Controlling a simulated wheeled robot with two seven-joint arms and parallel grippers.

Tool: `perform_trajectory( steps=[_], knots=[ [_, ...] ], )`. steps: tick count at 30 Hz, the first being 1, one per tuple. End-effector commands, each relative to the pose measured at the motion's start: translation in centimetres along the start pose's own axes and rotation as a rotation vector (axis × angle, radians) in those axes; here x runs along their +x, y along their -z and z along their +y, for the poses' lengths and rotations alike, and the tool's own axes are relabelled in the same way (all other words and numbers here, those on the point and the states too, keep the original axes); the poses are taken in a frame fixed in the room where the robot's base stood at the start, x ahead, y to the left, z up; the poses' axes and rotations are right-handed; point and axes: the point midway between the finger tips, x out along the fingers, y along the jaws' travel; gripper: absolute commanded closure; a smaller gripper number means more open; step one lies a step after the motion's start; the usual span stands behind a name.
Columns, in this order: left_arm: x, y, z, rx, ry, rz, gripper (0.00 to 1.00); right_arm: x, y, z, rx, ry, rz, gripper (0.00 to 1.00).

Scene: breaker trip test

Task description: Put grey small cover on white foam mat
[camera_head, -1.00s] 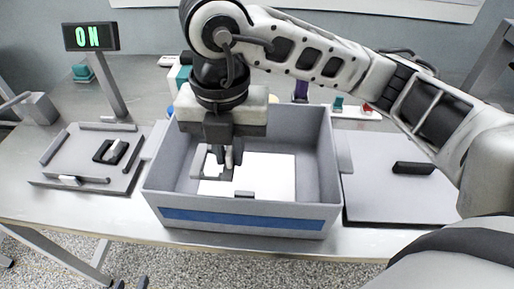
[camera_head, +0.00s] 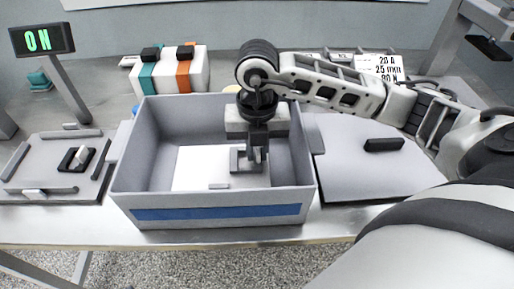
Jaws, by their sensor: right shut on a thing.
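The white foam mat (camera_head: 200,168) lies flat on the floor of a grey open box (camera_head: 217,198). My right gripper (camera_head: 257,158) points down inside the box, over the right end of the mat. It is shut on a grey small cover (camera_head: 240,165), which shows as a small grey frame-like shape at the fingertips. I cannot tell whether the cover touches the mat or hangs just above it. My left gripper is not in view.
A grey panel with a black handle (camera_head: 384,145) lies right of the box. A grey tray with a black-and-white switch (camera_head: 77,158) and an ON display (camera_head: 42,39) stand left. Striped white blocks (camera_head: 168,72) stand behind. The box walls surround my gripper.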

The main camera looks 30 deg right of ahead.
Motion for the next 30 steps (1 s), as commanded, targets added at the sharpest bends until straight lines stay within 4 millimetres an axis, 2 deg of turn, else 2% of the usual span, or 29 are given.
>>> perform_trajectory(
  steps=[12,13,15,23,27,30],
  knots=[
    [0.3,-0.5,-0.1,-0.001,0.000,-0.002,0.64,0.8,0.0,0.1,0.000,-0.001,0.000,1.00],
    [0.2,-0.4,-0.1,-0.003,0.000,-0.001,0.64,0.7,0.0,0.1,0.000,-0.001,0.000,0.80],
    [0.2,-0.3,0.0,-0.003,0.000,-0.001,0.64,0.7,0.0,0.1,0.000,-0.001,0.000,0.64],
    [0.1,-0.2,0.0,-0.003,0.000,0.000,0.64,0.6,0.0,0.1,0.000,-0.001,0.000,0.64],
    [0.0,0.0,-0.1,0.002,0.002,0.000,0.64,-0.3,0.0,0.1,-0.001,-0.003,-0.002,0.64],
    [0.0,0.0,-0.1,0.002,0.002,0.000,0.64,-1.9,-0.1,0.1,-0.002,-0.004,-0.004,0.64]
  ],
)
